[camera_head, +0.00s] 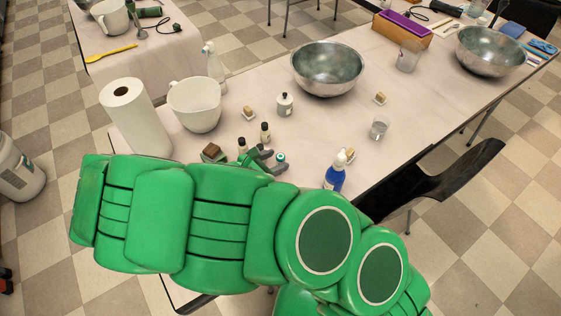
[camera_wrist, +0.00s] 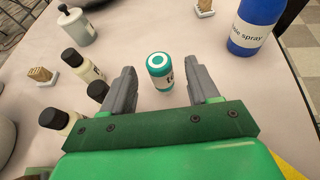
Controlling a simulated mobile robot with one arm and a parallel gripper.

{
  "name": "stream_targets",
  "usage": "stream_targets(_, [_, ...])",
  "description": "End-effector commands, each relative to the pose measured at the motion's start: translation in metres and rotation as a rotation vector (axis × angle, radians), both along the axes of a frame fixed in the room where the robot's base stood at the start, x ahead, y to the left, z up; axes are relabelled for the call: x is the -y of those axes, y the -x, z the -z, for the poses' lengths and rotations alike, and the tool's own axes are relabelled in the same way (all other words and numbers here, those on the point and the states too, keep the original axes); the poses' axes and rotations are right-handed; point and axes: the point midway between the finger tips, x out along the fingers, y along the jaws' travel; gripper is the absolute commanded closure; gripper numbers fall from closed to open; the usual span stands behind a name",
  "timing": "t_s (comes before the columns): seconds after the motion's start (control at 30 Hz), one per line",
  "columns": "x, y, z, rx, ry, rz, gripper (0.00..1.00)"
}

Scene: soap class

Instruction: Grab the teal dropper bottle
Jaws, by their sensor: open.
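The teal dropper bottle (camera_wrist: 160,72) stands on the table in the wrist view, with a teal ringed cap and a white label. My gripper (camera_wrist: 158,78) is open, its two grey fingers on either side of the bottle. There is a gap between the bottle and each finger. The bottle's lower part is hard to see there.
Small dark-capped bottles (camera_wrist: 76,62) stand just left of my gripper. A blue spray bottle (camera_wrist: 252,25) stands to the right. A white canister (camera_wrist: 76,24), soap bars (camera_wrist: 41,75), a paper towel roll (camera_head: 135,120) and metal bowls (camera_head: 328,68) share the table (camera_head: 240,88).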

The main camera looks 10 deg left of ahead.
Motion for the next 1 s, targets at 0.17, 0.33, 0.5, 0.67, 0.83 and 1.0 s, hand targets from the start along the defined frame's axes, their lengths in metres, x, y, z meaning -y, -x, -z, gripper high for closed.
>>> stream_targets(0.17, [0.009,-0.011,0.005,0.001,0.002,0.003,0.4])
stream_targets(0.33, [0.019,-0.025,0.012,0.001,0.002,0.001,0.4])
stream_targets(0.5, [0.025,-0.033,0.017,0.0,0.0,0.001,0.4])
stream_targets(0.67, [0.027,-0.036,0.019,0.0,0.0,0.0,0.4])
stream_targets(0.83, [0.027,-0.036,0.018,0.0,0.0,0.0,0.4])
stream_targets(1.0, [0.027,-0.036,0.018,0.0,0.0,0.0,0.65])
